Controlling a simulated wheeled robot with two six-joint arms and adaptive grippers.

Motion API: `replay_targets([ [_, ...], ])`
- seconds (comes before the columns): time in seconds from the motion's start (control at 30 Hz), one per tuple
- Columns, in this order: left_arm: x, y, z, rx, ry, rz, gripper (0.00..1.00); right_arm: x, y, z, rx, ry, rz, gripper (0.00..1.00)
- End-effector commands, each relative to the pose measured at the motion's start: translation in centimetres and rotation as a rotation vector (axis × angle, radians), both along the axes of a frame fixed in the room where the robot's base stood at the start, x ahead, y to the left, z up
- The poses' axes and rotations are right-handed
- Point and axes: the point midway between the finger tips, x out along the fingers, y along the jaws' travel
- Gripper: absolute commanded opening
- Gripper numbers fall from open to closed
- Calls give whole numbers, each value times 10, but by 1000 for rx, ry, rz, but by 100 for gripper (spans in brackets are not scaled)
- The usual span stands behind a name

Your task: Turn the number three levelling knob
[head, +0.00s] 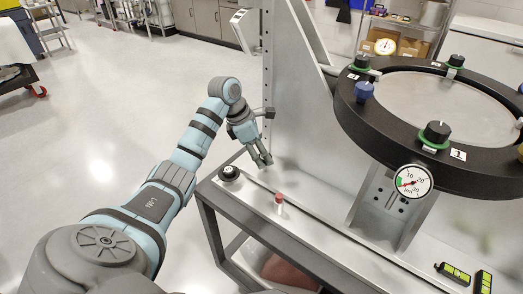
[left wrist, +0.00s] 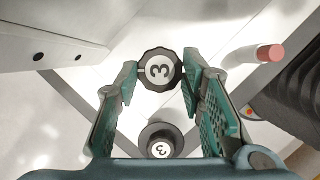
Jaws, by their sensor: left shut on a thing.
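A black scalloped knob (left wrist: 160,70) with a white face marked 3 sits between my left fingertips in the left wrist view. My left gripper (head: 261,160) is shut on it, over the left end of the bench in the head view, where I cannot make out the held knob. A black knob (head: 229,173) with a pale top sits at the bench corner in the head view. My right gripper is not in view.
The grey bench (head: 325,240) carries a red-topped peg (head: 279,199) and an upright plate (head: 305,100). A black ring (head: 345,100) with several knobs, one marked 1 (head: 437,133), stands at the right above a dial gauge (head: 413,181). Open floor lies left.

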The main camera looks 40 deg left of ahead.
Motion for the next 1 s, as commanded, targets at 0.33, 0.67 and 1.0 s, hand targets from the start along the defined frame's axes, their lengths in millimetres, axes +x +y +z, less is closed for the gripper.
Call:
replay_targets([
  [0.33,-2,-3,4,0,-1,294,8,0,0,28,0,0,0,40],
  [0.67,-2,-5,3,0,-1,574,8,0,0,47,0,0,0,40],
  [1.0,-2,-6,2,-1,-3,744,8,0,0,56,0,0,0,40],
])
